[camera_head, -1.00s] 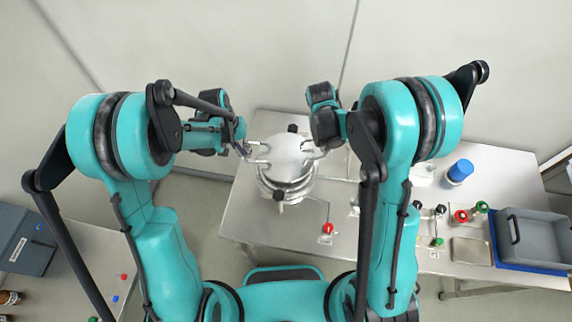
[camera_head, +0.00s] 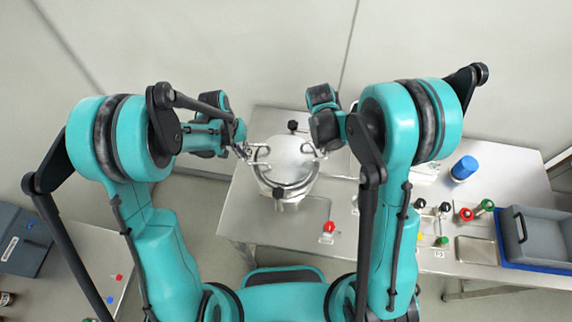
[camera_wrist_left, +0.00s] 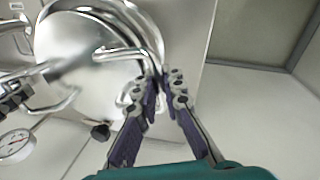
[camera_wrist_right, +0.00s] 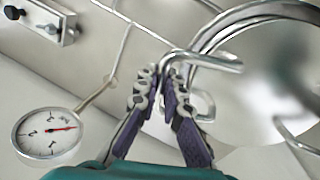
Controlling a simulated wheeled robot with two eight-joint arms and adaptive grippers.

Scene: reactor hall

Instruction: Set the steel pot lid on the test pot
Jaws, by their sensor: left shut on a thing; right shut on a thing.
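The steel pot lid (camera_head: 291,152) is a shiny disc over the test pot (camera_head: 288,194) in the head view. A curved band of the pot's rim shows at the lid's near side; whether they touch I cannot tell. My left gripper (camera_head: 246,150) is shut on the lid's left wire handle, also seen in the left wrist view (camera_wrist_left: 125,52). My right gripper (camera_head: 321,150) is shut on the right wire handle, seen in the right wrist view (camera_wrist_right: 205,56). The lid hides most of the pot's opening.
The steel table (camera_head: 262,222) holds a red-knobbed valve (camera_head: 329,227), a blue cylinder (camera_head: 463,168), several coloured knobs and a grey bin (camera_head: 538,236) at right. A dial gauge (camera_wrist_right: 47,136) stands near my right gripper. A wall is behind the table.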

